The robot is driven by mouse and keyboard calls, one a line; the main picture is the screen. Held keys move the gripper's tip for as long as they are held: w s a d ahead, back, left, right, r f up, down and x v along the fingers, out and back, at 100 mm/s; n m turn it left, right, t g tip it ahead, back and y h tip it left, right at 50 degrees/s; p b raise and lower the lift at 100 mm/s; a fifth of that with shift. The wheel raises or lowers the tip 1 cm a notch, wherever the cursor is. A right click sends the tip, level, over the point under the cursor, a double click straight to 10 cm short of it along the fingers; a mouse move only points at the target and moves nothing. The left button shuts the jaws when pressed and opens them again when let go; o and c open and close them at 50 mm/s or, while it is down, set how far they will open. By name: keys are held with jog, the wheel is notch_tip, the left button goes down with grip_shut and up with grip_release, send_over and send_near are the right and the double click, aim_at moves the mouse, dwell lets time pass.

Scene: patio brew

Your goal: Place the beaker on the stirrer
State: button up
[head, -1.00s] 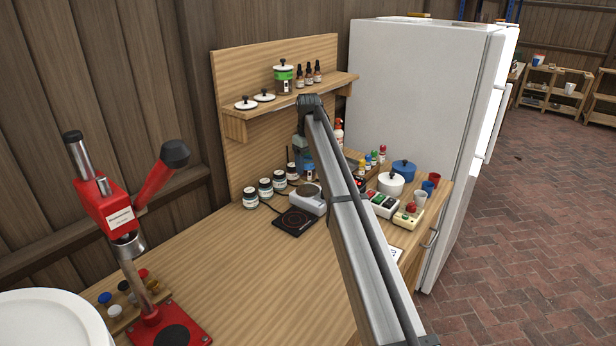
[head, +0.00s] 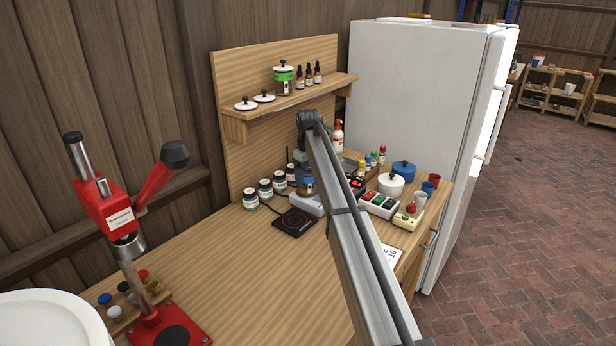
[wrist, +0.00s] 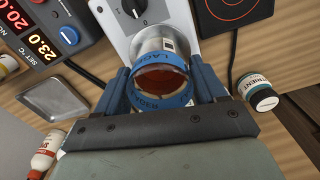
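The glass beaker (wrist: 162,80) holds red-brown liquid and has blue lettered bands. In the wrist view it is between the two blue fingers of my gripper (wrist: 165,92), which is shut on it. The stirrer (wrist: 138,18), a pale box with a dark knob, is beneath and beyond the beaker. In the head view the beaker (head: 307,187) is above the stirrer (head: 306,205) and covers its plate; my gripper (head: 304,172) is partly behind my arm. Whether the beaker touches the plate cannot be told.
A black hotplate (head: 294,222) is just in front of the stirrer. Several dark-lidded jars (head: 265,190) stand to its left. A red-display controller (wrist: 35,35) and a metal tray (wrist: 55,97) are on the other side. The front of the bench (head: 230,280) is clear.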

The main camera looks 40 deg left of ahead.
jog(key=o, duration=0.3)
jog(key=shift+o, duration=0.2)
notch_tip(320, 180, up, 12)
jog(key=shift+r, duration=0.2)
dwell(0.4)
